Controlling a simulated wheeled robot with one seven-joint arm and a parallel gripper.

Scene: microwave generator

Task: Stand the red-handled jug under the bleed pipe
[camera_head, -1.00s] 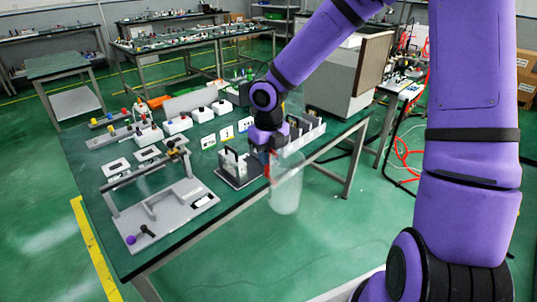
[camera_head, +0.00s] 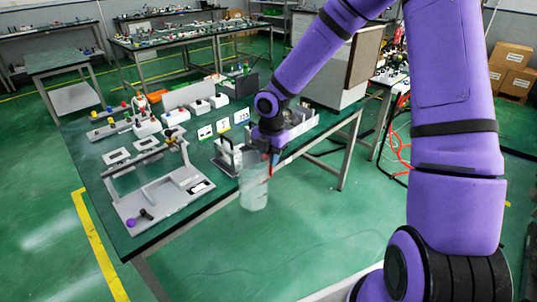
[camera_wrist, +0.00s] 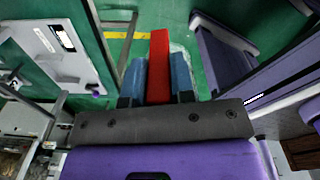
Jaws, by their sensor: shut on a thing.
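The clear jug (camera_head: 254,190) hangs upright from my gripper (camera_head: 268,154), out past the front edge of the green-topped table. In the wrist view its red handle (camera_wrist: 159,62) lies between the two blue fingers of my gripper (camera_wrist: 159,80), which are shut on it. Part of the clear body (camera_wrist: 185,52) shows beyond the fingers. The grey rig (camera_head: 165,195) with a raised pipe bar (camera_head: 145,160) stands on the table to the left of the jug. A brass-coloured fitting (camera_head: 172,135) sits at the bar's far end. I cannot tell which part is the bleed pipe.
A dark-based holder (camera_head: 228,155) stands just behind the jug. White boxes with knobs (camera_head: 175,117), small cards (camera_head: 222,126) and a big grey cabinet (camera_head: 330,75) stand farther back. A purple knob (camera_head: 131,223) is at the rig's near left corner. Floor in front of the table is clear.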

